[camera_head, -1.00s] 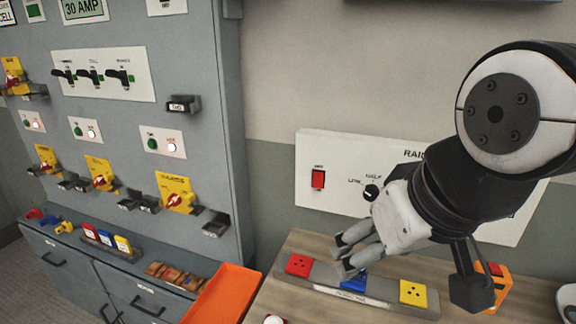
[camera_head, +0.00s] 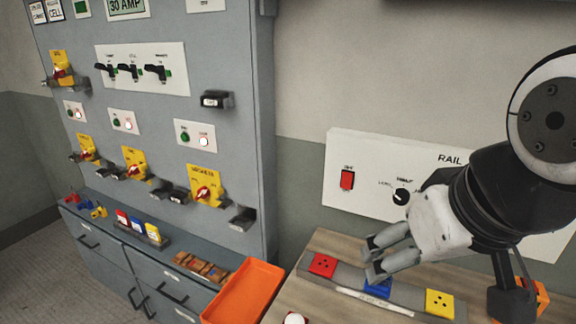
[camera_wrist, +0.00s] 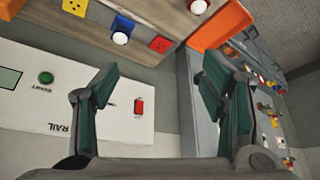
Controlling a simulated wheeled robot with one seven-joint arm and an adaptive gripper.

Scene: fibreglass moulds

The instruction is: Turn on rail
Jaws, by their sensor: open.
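The white RAIL panel (camera_head: 334,196) is on the wall behind the workbench. My gripper (camera_head: 371,258) is in front of the panel, above the bench, pointing left, open and empty. My arm hides the panel's right part in the head view. In the wrist view, the panel (camera_wrist: 60,95) lies left, with the red switch (camera_wrist: 139,106) between the open fingers and a green START button (camera_wrist: 46,77) farther left. The gripper touches nothing that I can see.
A bench strip holds a red socket block (camera_head: 323,265), a blue one (camera_head: 378,288) and a yellow one (camera_head: 440,304). An orange tray (camera_head: 243,292) is left of them. A grey cabinet (camera_head: 240,70) with switches and yellow-plated isolators stands left.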

